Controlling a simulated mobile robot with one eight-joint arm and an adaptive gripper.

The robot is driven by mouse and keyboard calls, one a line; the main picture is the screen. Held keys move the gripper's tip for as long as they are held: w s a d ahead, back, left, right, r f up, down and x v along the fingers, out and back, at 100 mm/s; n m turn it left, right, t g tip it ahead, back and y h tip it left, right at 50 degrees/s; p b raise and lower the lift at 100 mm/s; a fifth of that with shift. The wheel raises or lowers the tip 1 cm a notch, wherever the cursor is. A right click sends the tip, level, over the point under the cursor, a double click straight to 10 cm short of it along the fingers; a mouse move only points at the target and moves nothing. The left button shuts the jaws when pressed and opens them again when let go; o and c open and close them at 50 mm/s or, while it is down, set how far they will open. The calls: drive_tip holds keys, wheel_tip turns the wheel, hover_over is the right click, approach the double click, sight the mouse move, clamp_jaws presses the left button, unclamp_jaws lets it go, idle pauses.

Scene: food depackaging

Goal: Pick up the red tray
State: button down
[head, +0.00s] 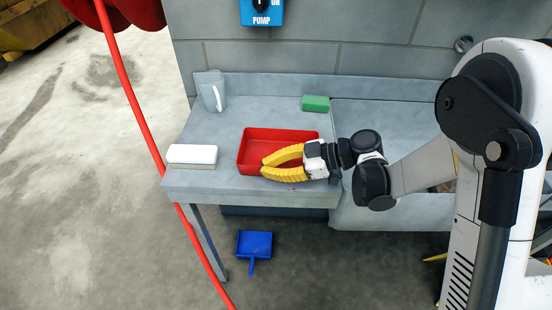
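The red tray (258,136) lies on the grey table, a shallow open box that looks empty where I can see into it. My gripper (264,170) has yellow fingers and reaches in from the right over the tray's near right part. I cannot tell whether either finger touches the tray. The gripper hides the tray's near right corner.
The grey table (222,183) also holds a white block-like box (192,155) at left, a grey jug (211,90) at back left and a green sponge (315,103) behind the tray. A red hose (130,90) runs past the table's left side. A blue dustpan (254,243) lies on the floor.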

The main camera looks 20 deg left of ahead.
drive_tip(key=shift+r, duration=0.1)
wheel_tip(320, 180, up, 4)
drive_tip(key=shift+f+p, duration=0.1)
drive_tip(key=shift+p, duration=0.9)
drive_tip(key=s+d+r+p, duration=0.2)
drive_tip(key=d+r, duration=0.5)
drive_tip(key=d, duration=0.4)
drive_tip(key=shift+s+d+p, duration=0.25)
drive_tip(key=shift+s+p, duration=0.05)
drive_tip(key=shift+p, duration=0.4)
